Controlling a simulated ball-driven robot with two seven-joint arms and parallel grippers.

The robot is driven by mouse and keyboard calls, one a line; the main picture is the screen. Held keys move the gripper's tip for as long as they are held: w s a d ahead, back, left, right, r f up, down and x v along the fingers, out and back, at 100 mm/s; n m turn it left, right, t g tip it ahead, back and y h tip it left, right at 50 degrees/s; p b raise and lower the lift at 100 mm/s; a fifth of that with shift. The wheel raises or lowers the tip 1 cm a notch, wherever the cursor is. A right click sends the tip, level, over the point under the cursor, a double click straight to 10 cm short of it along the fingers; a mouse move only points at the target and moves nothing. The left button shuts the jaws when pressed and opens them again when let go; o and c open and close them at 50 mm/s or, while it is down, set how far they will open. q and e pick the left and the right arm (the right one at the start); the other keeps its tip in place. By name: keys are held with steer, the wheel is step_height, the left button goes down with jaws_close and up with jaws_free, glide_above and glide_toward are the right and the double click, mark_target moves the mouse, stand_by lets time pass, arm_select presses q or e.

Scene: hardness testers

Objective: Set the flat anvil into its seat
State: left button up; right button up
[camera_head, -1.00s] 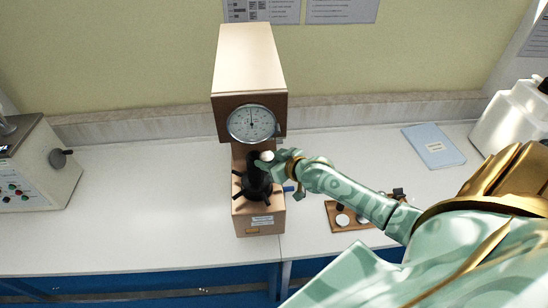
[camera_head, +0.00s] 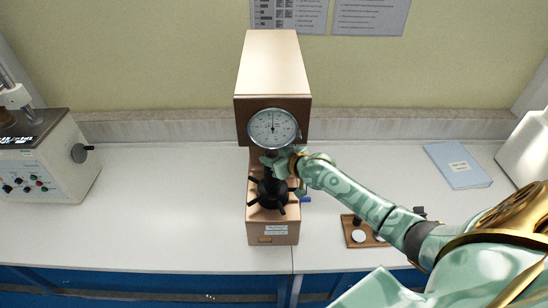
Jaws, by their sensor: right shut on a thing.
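The hardness tester (camera_head: 274,75) is a tan upright machine with a round dial (camera_head: 273,127) in the middle of the view. Below the dial is a black handwheel with spokes (camera_head: 271,194) around its spindle, where the seat is. My right gripper (camera_head: 268,162) is just under the dial and above the handwheel, reaching in from the right. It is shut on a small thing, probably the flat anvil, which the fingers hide. The seat is hidden too, so I cannot tell whether the anvil touches it. My left gripper is not in view.
A wooden holder (camera_head: 348,222) with a pale disc (camera_head: 358,236) and dark pieces lies right of the tester, partly behind my right arm. A blue booklet (camera_head: 459,166) lies further right. Another machine (camera_head: 45,160) stands at the left. The bench between is clear.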

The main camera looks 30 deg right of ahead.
steer(key=shift+s+p, duration=0.15)
steer(key=shift+p, duration=0.15)
steer(key=shift+f+b, duration=0.4)
steer(key=shift+f, duration=0.2)
stand_by(0.4)
steer(key=o, duration=1)
steer(key=shift+c, duration=1.2)
